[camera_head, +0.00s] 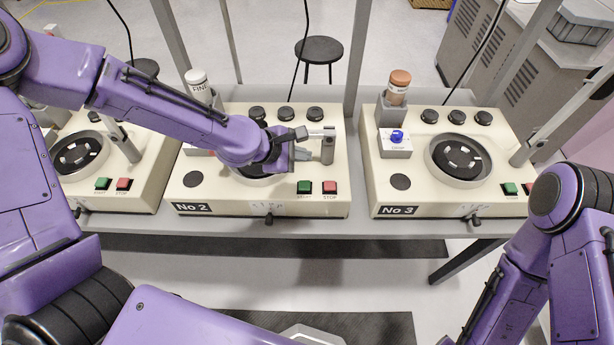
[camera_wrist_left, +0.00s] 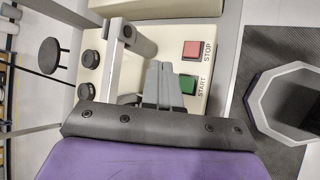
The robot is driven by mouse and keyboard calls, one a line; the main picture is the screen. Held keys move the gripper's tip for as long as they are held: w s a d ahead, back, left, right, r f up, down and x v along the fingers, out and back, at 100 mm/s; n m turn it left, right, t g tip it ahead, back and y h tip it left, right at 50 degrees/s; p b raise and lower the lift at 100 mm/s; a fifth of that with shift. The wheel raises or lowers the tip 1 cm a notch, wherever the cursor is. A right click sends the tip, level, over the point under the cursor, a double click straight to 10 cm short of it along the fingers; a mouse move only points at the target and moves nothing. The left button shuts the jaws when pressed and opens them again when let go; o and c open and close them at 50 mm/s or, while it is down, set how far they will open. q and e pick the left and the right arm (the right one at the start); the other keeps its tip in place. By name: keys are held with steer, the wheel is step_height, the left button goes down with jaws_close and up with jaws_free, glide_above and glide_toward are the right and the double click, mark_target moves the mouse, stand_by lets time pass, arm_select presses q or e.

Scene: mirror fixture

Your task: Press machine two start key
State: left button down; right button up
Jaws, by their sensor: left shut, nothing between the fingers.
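Machine two is the cream console (camera_head: 190,190) with a "No 2" label, in the middle of the head view. Its green start key (camera_head: 304,187) is at the front right, beside the red stop key (camera_head: 330,187). In the left wrist view the green key (camera_wrist_left: 188,85) sits right of the fingers and the red key (camera_wrist_left: 194,49) is farther up. My left gripper (camera_head: 301,153) is shut and empty above the console, behind the start key in the head view. Its fingers (camera_wrist_left: 158,84) show together in the wrist view, apparently clear of the key. My right gripper is not in view.
A metal post (camera_head: 327,150) with a crossbar rises beside the left gripper. Machine three (camera_head: 456,205) stands to the right and another similar console (camera_head: 85,193) to the left. Black knobs (camera_head: 286,113) line machine two's back. A stool (camera_head: 319,49) stands behind the table.

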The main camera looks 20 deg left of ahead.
arm_select(q)
steer(key=b, duration=0.7)
glide_above(302, 187)
step_height(302, 187, down, 8)
steer(key=shift+f, duration=0.1)
steer(key=shift+f+b, duration=0.35)
steer(key=shift+f, duration=0.05)
stand_by(1.5)
steer(key=shift+f, duration=0.4)
